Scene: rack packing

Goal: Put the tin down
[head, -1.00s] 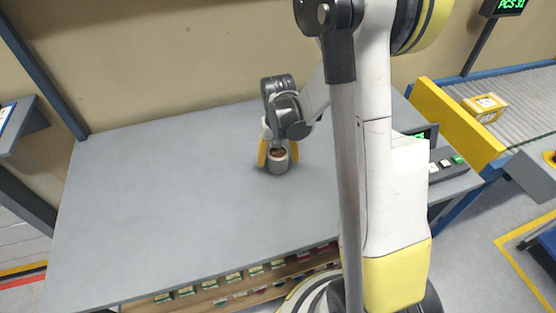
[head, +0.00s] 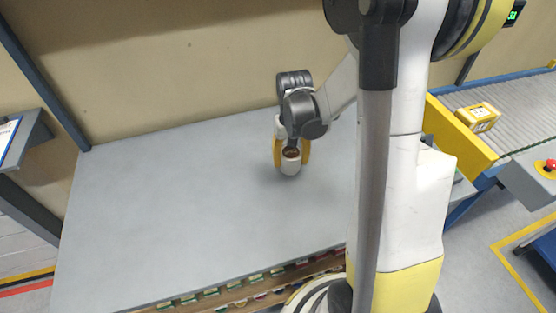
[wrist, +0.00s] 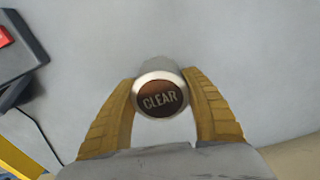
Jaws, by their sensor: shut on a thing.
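The tin (head: 291,165) is a small pale cylinder with a brown top; in the wrist view its top (wrist: 160,99) reads "CLEAR". My gripper (head: 291,155) points down over the grey table, its yellow fingers shut on the tin from both sides. In the wrist view the fingers (wrist: 162,105) flank the tin's rim. The tin looks upright and is at or close above the table surface; I cannot tell whether its base touches.
The grey table (head: 170,210) is bare to the left and in front of the tin. Rows of small coloured items (head: 235,290) sit below its front edge. A conveyor (head: 520,100) with a yellow box (head: 478,116) stands at the right. A dark device with a red button (wrist: 4,36) shows in the wrist view.

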